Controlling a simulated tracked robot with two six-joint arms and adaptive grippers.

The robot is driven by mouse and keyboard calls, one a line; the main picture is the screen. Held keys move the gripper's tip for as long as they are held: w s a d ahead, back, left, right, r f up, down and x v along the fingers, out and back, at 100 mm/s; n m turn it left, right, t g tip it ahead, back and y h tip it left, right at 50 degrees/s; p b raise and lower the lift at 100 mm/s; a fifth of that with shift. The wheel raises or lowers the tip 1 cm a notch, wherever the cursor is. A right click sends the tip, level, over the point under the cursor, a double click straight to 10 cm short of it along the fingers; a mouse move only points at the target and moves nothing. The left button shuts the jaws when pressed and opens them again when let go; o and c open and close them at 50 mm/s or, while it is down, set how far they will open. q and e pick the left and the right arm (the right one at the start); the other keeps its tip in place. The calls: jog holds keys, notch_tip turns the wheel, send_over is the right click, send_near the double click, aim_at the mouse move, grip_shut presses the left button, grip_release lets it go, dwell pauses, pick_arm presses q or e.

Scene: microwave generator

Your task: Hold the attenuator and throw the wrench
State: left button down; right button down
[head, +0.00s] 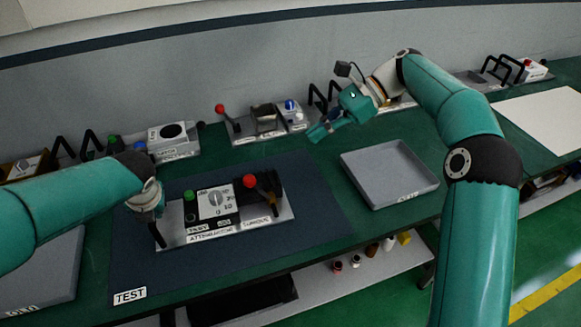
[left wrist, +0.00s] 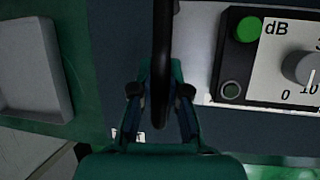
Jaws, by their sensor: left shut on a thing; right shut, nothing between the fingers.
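The attenuator (head: 213,205) is a dark box with a white dial face, a green button and a grey knob, on a light panel. Its dial face also shows in the left wrist view (left wrist: 290,60). A black handle (left wrist: 162,45) stands at the panel's left end. My left gripper (head: 155,212) is shut on this handle; its fingers (left wrist: 160,100) lie on either side of it. A red-knobbed part (head: 249,181) stands at the panel's right end. I cannot make out a wrench for certain. My right gripper (head: 318,132) is shut and empty, above the back of the bench.
The panel lies on a dark mat (head: 318,235) marked TEST. A grey tray (head: 390,176) stands right of the mat, another (head: 50,275) at the left. Several panels with handles line the wall, one with a red-balled lever (head: 220,108). A shelf with small items runs below.

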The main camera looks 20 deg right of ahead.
pick_arm(q)
jog(key=c, duration=1.4)
grip_release()
jog(key=shift+s+a+f, duration=0.15)
jog(key=shift+f, duration=0.2)
jog(key=o, duration=0.3)
jog(key=shift+w, duration=0.2)
jog(key=shift+r, duration=0.2)
jog(key=shift+s+r, duration=0.2)
jog(key=shift+r, duration=0.4)
jog(key=v, duration=1)
jog(key=shift+s+d+r, duration=0.2)
jog(key=shift+d, duration=0.15)
